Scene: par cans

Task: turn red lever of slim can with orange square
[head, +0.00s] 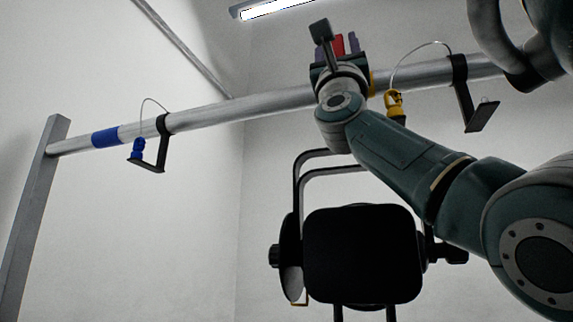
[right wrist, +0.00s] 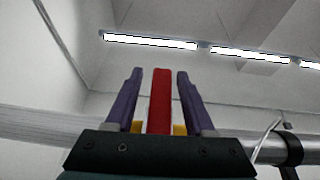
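My right gripper (head: 337,48) is raised in front of the overhead pipe, above the hanging lamp. In the right wrist view its two purple fingers (right wrist: 160,100) stand apart. A red upright bar (right wrist: 158,98) is between them, with a narrow gap on each side; it also shows in the head view (head: 339,44). I cannot tell what the red bar is fixed to. A black can (head: 362,255) with a squarish front hangs below in a double yoke (head: 297,185). No orange square is clearly visible on it. My left gripper is not in view.
A grey pipe (head: 225,110) with a blue band (head: 105,137) runs across, held by a post (head: 32,220) at left. Brackets hang from it with a blue plug (head: 138,149) and a yellow plug (head: 394,103) on looped wires. The wall area left of the can is clear.

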